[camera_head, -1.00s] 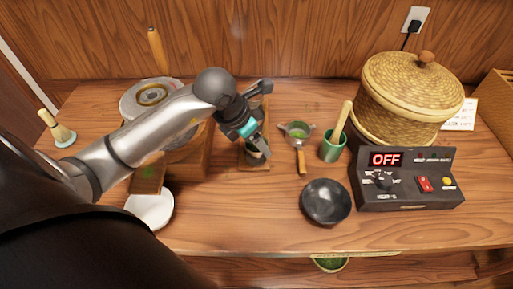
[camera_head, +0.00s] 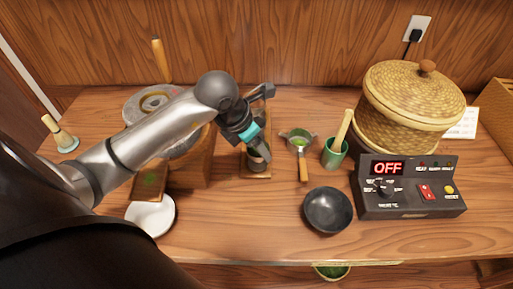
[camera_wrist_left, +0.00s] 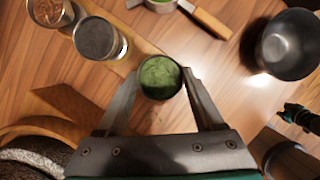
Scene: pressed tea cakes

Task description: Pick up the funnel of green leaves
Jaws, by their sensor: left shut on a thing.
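The funnel of green leaves (camera_wrist_left: 160,77) shows in the left wrist view as a small round dark-rimmed vessel filled with green. It sits between the fingertips of my left gripper (camera_wrist_left: 159,88), which is shut on it from both sides. In the head view my left gripper (camera_head: 256,150) points down over the wooden stand (camera_head: 255,172), and its fingers partly hide the funnel. I cannot tell whether the funnel is clear of the stand.
A vessel of reddish leaves (camera_wrist_left: 48,10) and a grey canister (camera_wrist_left: 98,40) stand close by. A strainer (camera_head: 298,140), green cup (camera_head: 333,155), black bowl (camera_head: 328,210), control box (camera_head: 410,190) and basket steamer (camera_head: 412,100) lie to the right. A white plate (camera_head: 152,217) is at front left.

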